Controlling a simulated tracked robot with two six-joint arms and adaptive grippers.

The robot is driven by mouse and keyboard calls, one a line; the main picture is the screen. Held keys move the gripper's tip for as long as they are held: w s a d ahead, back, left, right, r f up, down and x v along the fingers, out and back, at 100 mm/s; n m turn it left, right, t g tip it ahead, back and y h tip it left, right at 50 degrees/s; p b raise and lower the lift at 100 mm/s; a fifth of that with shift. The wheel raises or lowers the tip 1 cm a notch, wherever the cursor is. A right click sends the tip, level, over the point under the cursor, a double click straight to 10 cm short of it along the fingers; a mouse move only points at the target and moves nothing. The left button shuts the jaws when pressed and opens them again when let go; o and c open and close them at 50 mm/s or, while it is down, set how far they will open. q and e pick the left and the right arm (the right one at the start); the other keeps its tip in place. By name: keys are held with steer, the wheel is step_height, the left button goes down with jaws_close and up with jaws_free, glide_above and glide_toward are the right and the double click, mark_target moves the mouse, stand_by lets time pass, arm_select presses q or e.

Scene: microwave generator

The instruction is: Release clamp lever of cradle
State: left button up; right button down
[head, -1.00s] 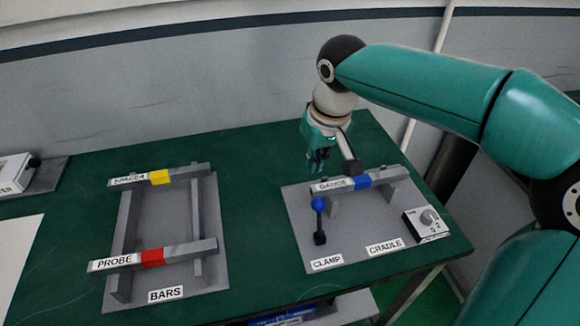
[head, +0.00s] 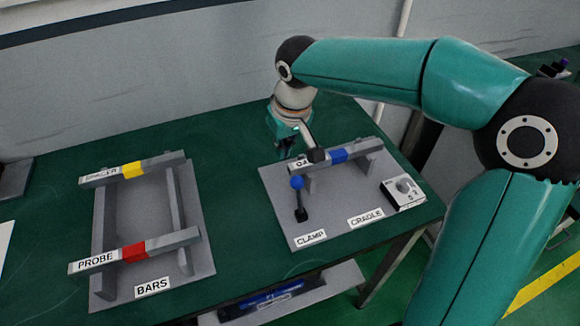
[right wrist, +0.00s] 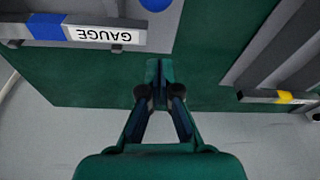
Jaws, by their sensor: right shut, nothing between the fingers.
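The clamp lever (head: 299,200) is a dark post with a blue knob (head: 297,183), standing about upright at the left of the grey cradle plate (head: 340,212), behind the CLAMP label. The GAUGE bar (head: 362,151), grey with a blue band, rests across the cradle supports; my wrist partly hides its label. My right gripper (head: 284,150) points down behind the bar's left end, apart from the lever. In the right wrist view its fingers (right wrist: 158,70) are shut and empty over green table; the blue knob (right wrist: 155,4) shows at the top edge. My left gripper is not in view.
A dial box (head: 404,192) sits at the cradle plate's right. To the left, the BARS rack (head: 153,220) holds the SPACER bar (head: 160,164) with a yellow band and the PROBE bar (head: 175,242) with a red band. Green table (head: 235,190) between is clear.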

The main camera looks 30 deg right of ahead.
mark_target(299, 196)
steer(key=s+f, duration=0.1)
steer(key=s+f+p, duration=0.1)
steer(key=s+f, duration=0.1)
steer(key=shift+a+f, duration=0.15)
steer(key=shift+f, duration=0.15)
stand_by(0.3)
